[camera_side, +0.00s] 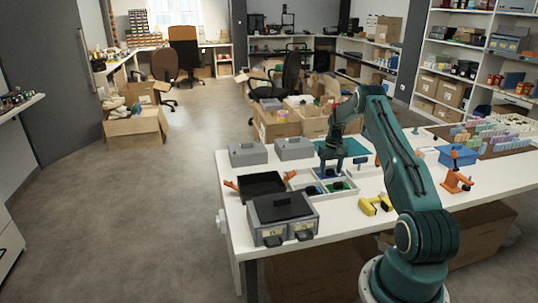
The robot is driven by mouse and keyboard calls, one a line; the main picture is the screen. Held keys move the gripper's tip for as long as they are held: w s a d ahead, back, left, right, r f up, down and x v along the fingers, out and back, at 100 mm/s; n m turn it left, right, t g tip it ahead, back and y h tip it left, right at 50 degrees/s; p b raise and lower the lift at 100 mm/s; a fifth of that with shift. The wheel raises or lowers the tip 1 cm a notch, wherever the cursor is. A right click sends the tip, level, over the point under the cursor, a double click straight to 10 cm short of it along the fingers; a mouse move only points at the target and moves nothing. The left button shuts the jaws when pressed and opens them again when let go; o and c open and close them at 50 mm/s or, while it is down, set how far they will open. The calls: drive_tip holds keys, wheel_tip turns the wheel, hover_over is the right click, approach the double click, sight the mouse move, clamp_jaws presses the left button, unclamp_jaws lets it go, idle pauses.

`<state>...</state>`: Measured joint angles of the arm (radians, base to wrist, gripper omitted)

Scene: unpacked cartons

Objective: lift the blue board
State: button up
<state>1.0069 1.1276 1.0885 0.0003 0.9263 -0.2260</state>
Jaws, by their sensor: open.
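A light sectioned tray (352,192) stands on the white table. A small dark blue piece (312,190), which looks like the blue board, lies in its front left compartment. A green board (339,186) lies in the compartment to the right of it. My gripper (330,174) points down over the back part of the tray, just behind the boards. It is open, and I see nothing held in it. The fingertips are small here, and I cannot tell how high they are above the tray. Part of the tray is hidden behind my gripper.
A black bin (262,186) and a grey case with a dark top (283,218) stand left of the tray. Two grey boxes (248,153) (294,148) are behind. A yellow part (375,205), a blue bin (457,156) and an orange holder (456,182) are to the right.

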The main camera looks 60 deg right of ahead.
sight(331, 170)
drive_tip(key=shift+c, duration=0.5)
drive_tip(key=c, duration=1)
drive_tip(key=shift+r, duration=0.15)
wheel_tip(331, 170, up, 20)
drive_tip(key=shift+f, duration=0.1)
